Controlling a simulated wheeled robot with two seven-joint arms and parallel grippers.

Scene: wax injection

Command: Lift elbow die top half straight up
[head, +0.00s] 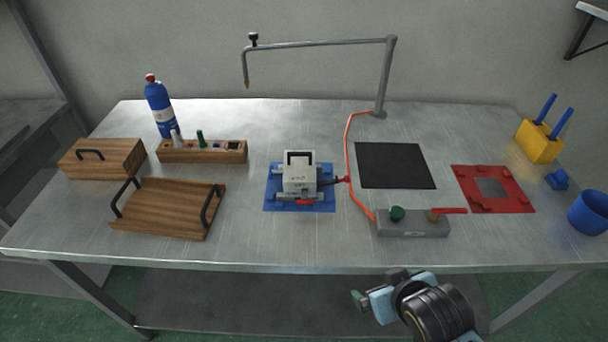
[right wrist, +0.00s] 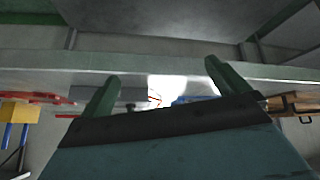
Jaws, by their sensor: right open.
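The elbow die (head: 298,183) is a light grey block with a dark handle on top. It sits on a blue base plate (head: 271,201) near the middle of the table, with red and grey clamp parts at its front. The seam between its halves is too small to make out. My right gripper (head: 358,299) is in front of the table's front edge, well to the lower right of the die and apart from it. In the right wrist view its two green fingers (right wrist: 161,82) are spread with nothing between them. My left gripper is not in view.
An orange-red hose (head: 347,145) runs right of the die to a grey control box (head: 413,223). A bent metal arm (head: 320,43) hangs over the back. A black mat (head: 395,165) and red frame (head: 467,190) lie right; a wooden tray (head: 165,223) lies left.

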